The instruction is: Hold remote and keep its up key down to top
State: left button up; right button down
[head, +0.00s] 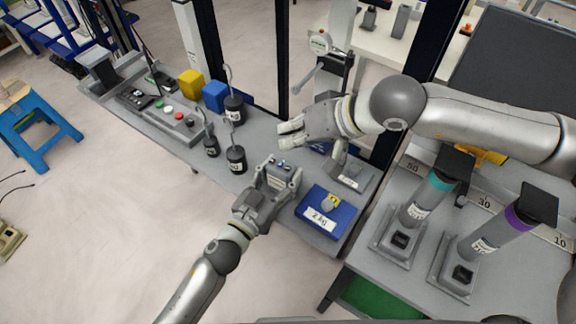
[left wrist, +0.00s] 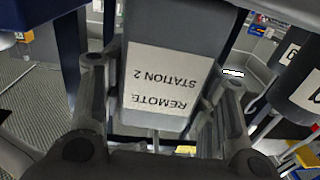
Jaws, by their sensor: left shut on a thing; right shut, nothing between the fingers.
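The grey remote (head: 280,169) sits in my left gripper (head: 277,182), above the bench. Small keys show on its upper face in the head view, too small to read. In the left wrist view the remote (left wrist: 165,55) stands between the two fingers, with a white label reading "REMOTE STATION 2" upside down. My left gripper (left wrist: 160,115) is shut on it. My right gripper (head: 284,134) is shut and empty, above and beyond the remote in the head view, with its fingers pointing left. It looks apart from the keys.
A button panel (head: 176,122) is farther left. Two tilted cylinders (head: 427,198) (head: 501,228) stand on the right table.

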dwell(0.3)
pick_arm(q)
jog(key=o, duration=1.2)
